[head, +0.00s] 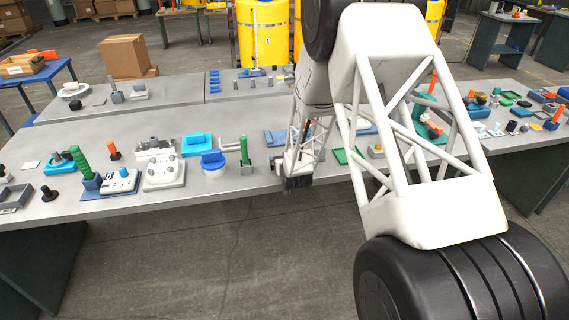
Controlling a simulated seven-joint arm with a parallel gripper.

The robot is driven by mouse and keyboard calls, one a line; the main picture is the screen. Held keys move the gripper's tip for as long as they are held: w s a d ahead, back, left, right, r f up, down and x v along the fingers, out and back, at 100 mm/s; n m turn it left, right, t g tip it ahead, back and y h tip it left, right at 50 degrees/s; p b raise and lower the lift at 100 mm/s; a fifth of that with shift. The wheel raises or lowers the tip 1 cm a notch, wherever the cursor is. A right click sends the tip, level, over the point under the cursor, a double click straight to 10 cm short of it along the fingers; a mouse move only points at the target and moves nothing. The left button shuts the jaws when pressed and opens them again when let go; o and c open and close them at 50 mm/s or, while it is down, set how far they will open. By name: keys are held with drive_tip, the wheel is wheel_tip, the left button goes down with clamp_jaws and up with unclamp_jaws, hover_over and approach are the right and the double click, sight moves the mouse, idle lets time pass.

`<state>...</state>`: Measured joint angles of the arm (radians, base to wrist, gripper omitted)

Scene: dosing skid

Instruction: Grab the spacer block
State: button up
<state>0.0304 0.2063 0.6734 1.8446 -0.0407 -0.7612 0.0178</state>
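My gripper (298,183) is a small dark shape at the end of my white lattice arm, by the front edge of the grey bench (235,185). Its fingers are too small and dark to tell whether they are open or shut, or whether they hold anything. I cannot tell for sure which item is the spacer block. A blue block-like part (197,142) sits on the bench to the left of my gripper. A green upright piece (244,151) on a dark base stands closer, just left of my gripper. My arm hides part of the bench behind it.
A white plate with knobs (164,173), a blue round part (213,160) and a green-handled item (82,164) stand on the bench's left. Several small parts crowd the right end. Yellow drums (263,35) and cardboard boxes (125,55) stand behind. The floor in front is clear.

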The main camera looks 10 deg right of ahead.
drive_tip(key=shift+c, duration=0.5)
drive_tip(key=c, duration=0.9)
drive_tip(key=shift+r, duration=0.2)
drive_tip(key=shift+r, duration=1.7)
drive_tip(key=s, duration=1)
drive_tip(key=s+r, duration=0.1)
drive_tip(key=s, duration=0.5)
drive_tip(key=shift+a+r, duration=0.1)
drive_tip(key=shift+a, duration=0.1)
